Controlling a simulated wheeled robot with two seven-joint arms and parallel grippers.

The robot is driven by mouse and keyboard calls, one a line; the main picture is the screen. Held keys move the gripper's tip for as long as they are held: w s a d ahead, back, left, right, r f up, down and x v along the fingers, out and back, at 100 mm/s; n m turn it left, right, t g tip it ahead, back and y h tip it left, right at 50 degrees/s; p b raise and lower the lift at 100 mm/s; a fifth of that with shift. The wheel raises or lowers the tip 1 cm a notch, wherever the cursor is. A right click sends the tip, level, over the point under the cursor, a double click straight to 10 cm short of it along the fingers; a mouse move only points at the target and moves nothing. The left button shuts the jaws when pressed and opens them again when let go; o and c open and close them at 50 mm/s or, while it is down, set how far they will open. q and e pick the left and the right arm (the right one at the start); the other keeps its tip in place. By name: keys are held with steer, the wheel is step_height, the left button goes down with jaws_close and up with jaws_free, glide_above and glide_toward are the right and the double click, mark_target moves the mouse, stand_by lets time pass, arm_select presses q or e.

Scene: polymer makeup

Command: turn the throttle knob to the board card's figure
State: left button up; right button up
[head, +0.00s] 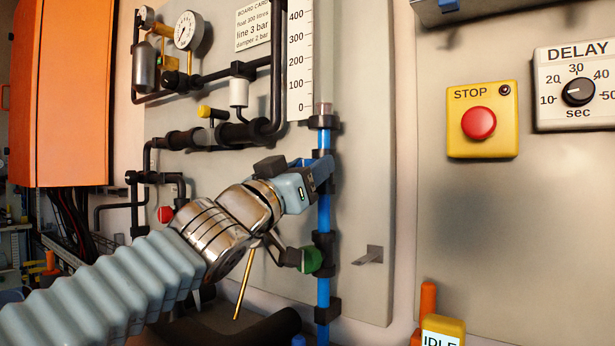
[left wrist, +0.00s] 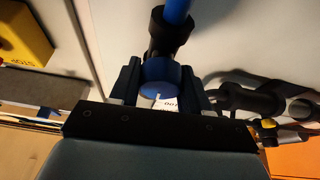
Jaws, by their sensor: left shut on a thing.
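My left gripper (head: 318,172) reaches across to the blue vertical pipe and hides what it grips in the head view. The left wrist view shows it shut on a round blue knob (left wrist: 166,76) with a white line, seemingly the throttle knob. A pale label is partly hidden under it. The board card (head: 253,26) at the top reads float 300 litres, line 3 bar, damper 2 bar. The float scale (head: 300,65) runs from 0 to 400; the blue in its tube shows only below the 0 mark. My right gripper is not in view.
A round gauge (head: 188,30) and dark pipes (head: 215,136) lie left of the scale. A green knob (head: 312,260) sits below my gripper, and a grey bracket (head: 368,256) juts out to its right. A red STOP button (head: 478,123) and a DELAY dial (head: 578,92) are farther right.

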arm_select(q)
steer(key=shift+f+n+y+b, duration=0.3)
steer(key=shift+f+n+b, duration=0.1)
steer(key=shift+n+b, duration=0.25)
steer(key=shift+r+n+t+y+b, duration=0.1)
steer(key=shift+n+t+y+b, duration=0.25)
steer(key=shift+n, duration=0.2)
steer(key=n, duration=0.1)
steer(key=n+y, duration=0.1)
steer(key=shift+r+n+t, duration=0.2)
steer(key=shift+n+t, duration=0.05)
steer(key=shift+n, duration=0.05)
steer(key=shift+r+n+y, duration=0.1)
steer(key=shift+n+y, duration=0.55)
steer(key=shift+n, duration=0.55)
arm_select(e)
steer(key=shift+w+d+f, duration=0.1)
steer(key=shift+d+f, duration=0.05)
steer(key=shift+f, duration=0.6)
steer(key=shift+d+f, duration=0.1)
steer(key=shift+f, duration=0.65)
arm_select(q)
steer(key=o, duration=1)
steer(key=shift+a, duration=0.1)
